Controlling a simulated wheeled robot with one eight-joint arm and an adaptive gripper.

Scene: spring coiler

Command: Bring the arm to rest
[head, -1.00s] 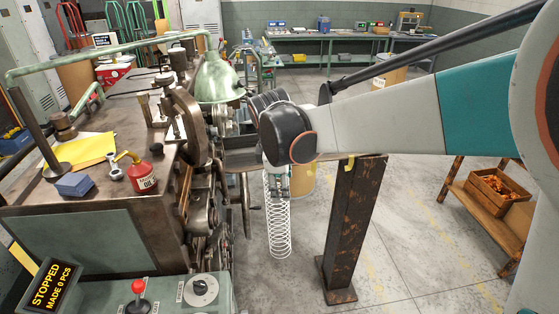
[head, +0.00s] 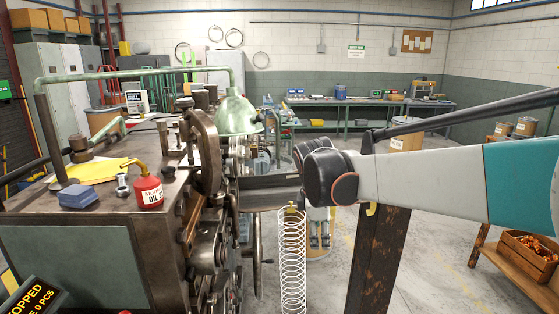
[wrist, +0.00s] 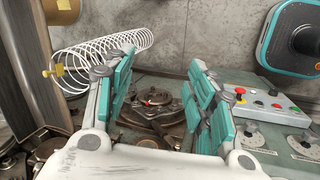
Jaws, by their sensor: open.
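My arm reaches in from the right in the head view. A white coil spring (head: 292,265) hangs upright at a small brass hook (head: 290,209), just left of my gripper in the head view. In the wrist view the spring (wrist: 95,58) lies beyond the left finger, with the brass hook (wrist: 52,71) at its near end. I cannot tell whether the finger touches it.
The coiling machine (head: 75,255) fills the left, with a red oil can (head: 148,190) on top. A rusty post (head: 378,262) stands right of my gripper. A control panel (wrist: 268,105) shows in the wrist view. A wooden rack (head: 510,262) stands at the right. Floor between is open.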

